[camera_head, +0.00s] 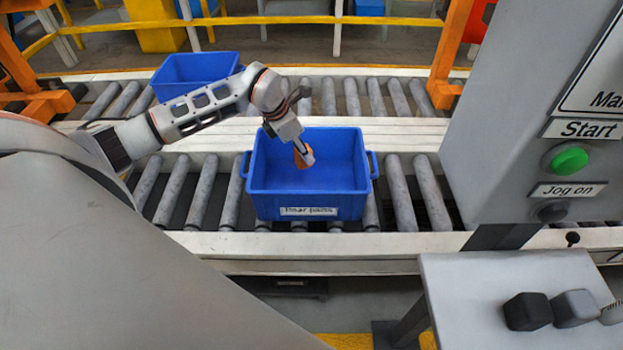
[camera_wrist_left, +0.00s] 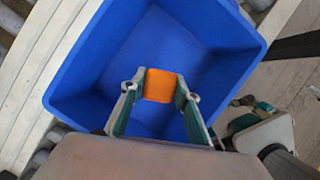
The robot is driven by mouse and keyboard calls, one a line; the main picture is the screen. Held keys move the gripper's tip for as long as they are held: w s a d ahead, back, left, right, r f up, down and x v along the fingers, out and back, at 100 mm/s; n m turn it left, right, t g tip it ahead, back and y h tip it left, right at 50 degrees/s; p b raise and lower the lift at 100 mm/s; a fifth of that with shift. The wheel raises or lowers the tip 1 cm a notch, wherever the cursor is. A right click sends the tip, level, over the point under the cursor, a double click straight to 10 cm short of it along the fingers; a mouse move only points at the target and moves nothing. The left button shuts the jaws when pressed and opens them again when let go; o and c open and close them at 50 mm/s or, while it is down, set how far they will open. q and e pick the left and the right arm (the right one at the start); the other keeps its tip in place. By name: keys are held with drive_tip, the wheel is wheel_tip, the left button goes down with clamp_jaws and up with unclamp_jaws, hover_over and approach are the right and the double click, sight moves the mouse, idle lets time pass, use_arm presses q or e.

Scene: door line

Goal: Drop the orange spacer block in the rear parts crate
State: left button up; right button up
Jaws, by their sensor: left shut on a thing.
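My left gripper (camera_head: 304,156) is shut on the orange spacer block (camera_head: 301,162). It holds the block over the open top of the blue rear parts crate (camera_head: 270,200), whose front label is partly blurred. In the left wrist view, the orange block (camera_wrist_left: 159,85) sits between the two fingertips, with the crate's blue interior (camera_wrist_left: 120,60) behind it. I cannot tell how far the block is above the crate floor. The crate looks otherwise empty.
The crate stands on a roller conveyor (camera_head: 405,195). Another blue crate (camera_head: 190,72) stands on the farther conveyor. A grey control panel (camera_head: 510,120) with a green start button (camera_head: 569,160) rises at the right. A light table (camera_head: 470,290) with small dark and grey blocks stands at the front right.

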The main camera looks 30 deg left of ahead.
use_arm(q)
drive_tip(key=o, duration=1.2)
use_arm(e)
drive_tip(key=shift+w+r, duration=0.15)
drive_tip(key=shift+r, duration=0.1)
use_arm(q)
drive_tip(key=v, duration=1.2)
use_arm(e)
drive_tip(key=shift+f, duration=0.15)
use_arm(q)
drive_tip(key=shift+s+f, duration=0.1)
drive_tip(key=shift+s, duration=0.05)
